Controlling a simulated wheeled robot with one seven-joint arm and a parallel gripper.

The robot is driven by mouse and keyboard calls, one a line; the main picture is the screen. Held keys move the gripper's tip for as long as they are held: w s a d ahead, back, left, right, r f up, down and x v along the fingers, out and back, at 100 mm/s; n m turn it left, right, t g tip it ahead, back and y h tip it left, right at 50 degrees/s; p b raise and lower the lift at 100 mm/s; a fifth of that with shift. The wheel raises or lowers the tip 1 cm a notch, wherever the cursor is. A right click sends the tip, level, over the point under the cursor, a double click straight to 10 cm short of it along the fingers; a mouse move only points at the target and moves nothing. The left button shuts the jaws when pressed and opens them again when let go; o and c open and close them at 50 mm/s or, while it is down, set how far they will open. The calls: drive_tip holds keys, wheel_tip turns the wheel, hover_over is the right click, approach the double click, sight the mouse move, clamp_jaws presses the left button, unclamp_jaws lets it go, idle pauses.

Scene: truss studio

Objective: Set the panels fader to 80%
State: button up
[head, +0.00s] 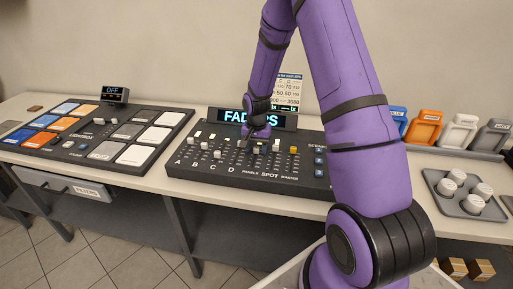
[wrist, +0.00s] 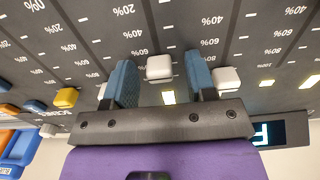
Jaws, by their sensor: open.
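The fader console (head: 190,171) stands on the counter, with lanes marked A to D, PANELS, SPOT and MASTER. My gripper (head: 257,143) is down over the PANELS and SPOT area and hides part of it. In the wrist view my gripper (wrist: 160,80) is open, with one blue finger on each side of a white fader knob (wrist: 160,68). This appears to be the panels fader. Gaps show between knob and fingers. Percentage marks lie beside the lanes, but I cannot read its exact setting. A lit yellow lamp (wrist: 168,97) shows beyond the knob.
Another white knob (wrist: 228,78) is close beside the right finger; one more (wrist: 102,90) is partly hidden by the left. The yellow knob (wrist: 66,97) is further left. A FADERS display (head: 240,117) stands behind the console.

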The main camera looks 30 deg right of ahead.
clamp_jaws()
drive_tip(key=shift+w+d, duration=0.3)
unclamp_jaws()
drive_tip(key=shift+r, duration=0.1)
wheel_tip(320, 180, up, 11)
idle(0.6)
drive_tip(key=shift+f, duration=0.2)
